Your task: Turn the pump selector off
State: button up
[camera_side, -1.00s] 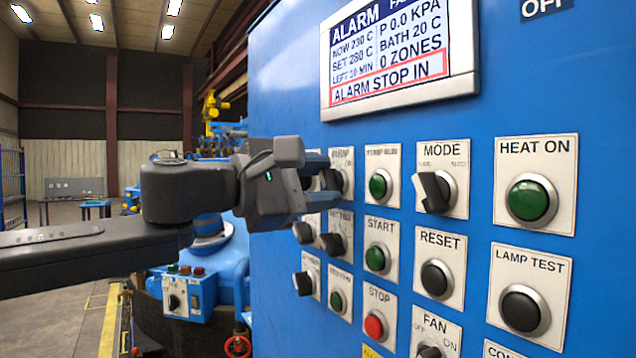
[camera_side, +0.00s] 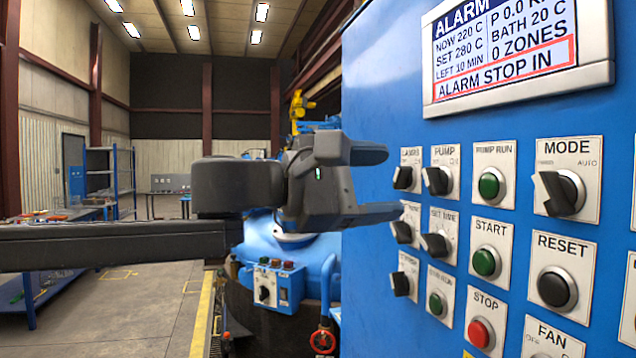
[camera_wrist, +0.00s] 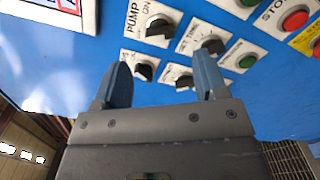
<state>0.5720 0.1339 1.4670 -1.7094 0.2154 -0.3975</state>
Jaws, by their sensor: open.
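The pump selector (camera_side: 437,181) is a black knob on a white plate marked PUMP, in the top row of the blue panel. Its handle is tilted in the side view; I cannot tell surely which mark it points to. It also shows in the wrist view (camera_wrist: 160,28), beyond the fingers and uncovered. My gripper (camera_side: 391,183) is open and empty, left of the panel's small selectors and apart from the pump selector. In the wrist view its two fingertips (camera_wrist: 162,62) are spread wide, with the lamps selector (camera_wrist: 144,70) showing between them.
Other selectors crowd close, including the lamps selector (camera_side: 403,177) at left and the set time selector (camera_side: 436,245) below. The pump run button (camera_side: 490,185) is at right. An alarm screen (camera_side: 515,50) sits above.

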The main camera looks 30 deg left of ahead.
jog(key=v, duration=0.7)
jog(key=shift+s+a, duration=0.3)
jog(key=s+a+f+m+g+y, duration=0.2)
jog(key=s+a+f+m+y, duration=0.2)
jog(key=f, duration=0.6)
jog(key=s+a+f+m+g+y, duration=0.2)
jog(key=s+a+f+m+y, duration=0.2)
jog(key=s+a+f, duration=0.5)
jog(key=s+a+f+m+g+y, duration=0.3)
jog(key=s+a+f+m, duration=0.3)
jog(key=a+f, duration=0.3)
notch_tip(320, 180, down, 3)
jog(key=shift+s+a+r+m+y, duration=0.15)
jog(key=shift+s+a+m+y, duration=0.2)
jog(key=shift+m+y, duration=0.4)
